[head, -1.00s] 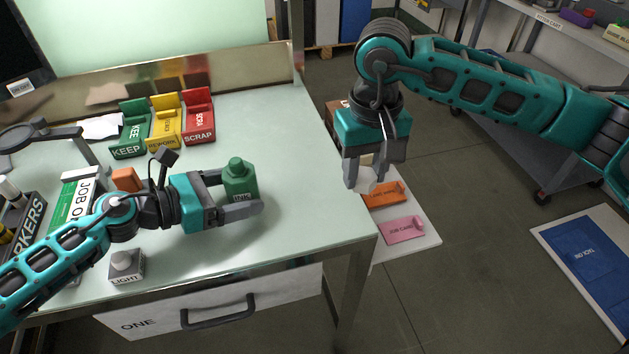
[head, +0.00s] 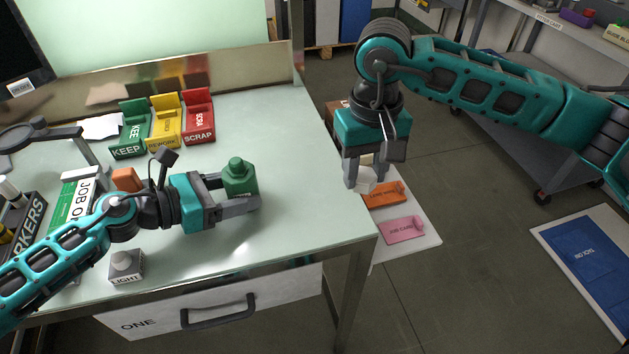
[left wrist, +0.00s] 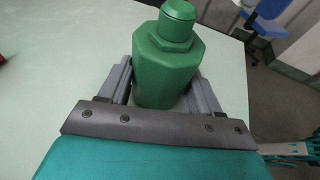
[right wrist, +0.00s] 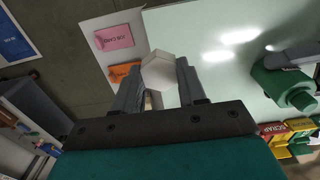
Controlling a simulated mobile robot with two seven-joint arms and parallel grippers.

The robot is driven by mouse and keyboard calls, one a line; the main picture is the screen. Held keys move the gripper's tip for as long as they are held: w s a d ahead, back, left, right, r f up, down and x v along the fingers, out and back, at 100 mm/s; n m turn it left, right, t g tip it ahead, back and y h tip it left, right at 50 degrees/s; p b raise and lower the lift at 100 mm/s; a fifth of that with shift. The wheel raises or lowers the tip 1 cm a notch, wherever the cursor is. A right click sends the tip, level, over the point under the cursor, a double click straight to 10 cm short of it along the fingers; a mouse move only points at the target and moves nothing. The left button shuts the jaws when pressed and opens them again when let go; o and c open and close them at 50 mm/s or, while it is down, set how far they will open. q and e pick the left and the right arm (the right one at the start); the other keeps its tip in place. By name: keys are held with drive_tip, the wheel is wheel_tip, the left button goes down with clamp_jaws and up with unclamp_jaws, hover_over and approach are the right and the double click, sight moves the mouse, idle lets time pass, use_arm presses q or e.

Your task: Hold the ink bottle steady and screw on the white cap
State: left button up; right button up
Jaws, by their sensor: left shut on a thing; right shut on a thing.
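The green ink bottle (head: 240,177) stands upright on the bench top, its narrower green neck facing up. It also fills the middle of the left wrist view (left wrist: 166,72). My left gripper (head: 239,192) is shut on its body from the left, one finger on each side. The near finger hides the bottle's lower front and label. The white cap (head: 363,181) is in my right gripper (head: 365,172), which is shut on it and points down. The cap shows as a pale hexagon between the fingers in the right wrist view (right wrist: 158,71). It is well right of the bottle, beyond the bench's right edge.
Green, yellow and red bins (head: 165,122) stand behind the bottle. A grey light switch box (head: 126,266) and a marker holder (head: 25,225) are at the left. A low white board with orange and pink cards (head: 402,230) lies below my right gripper. The bench right of the bottle is clear.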

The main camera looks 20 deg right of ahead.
drive_tip(key=shift+a, duration=0.1)
drive_tip(key=w+a+r, duration=0.5)
drive_tip(key=w+a, duration=0.1)
drive_tip(key=a, duration=0.3)
wheel_tip(320, 180, up, 5)
hover_over(235, 160)
drive_tip(key=shift+r+m, duration=0.1)
drive_tip(key=shift+m, duration=0.3)
drive_tip(key=shift+f, duration=2.55)
drive_tip(key=shift+f, duration=1.5)
drive_tip(key=o, duration=1.1)
drive_tip(key=shift+o, duration=0.2)
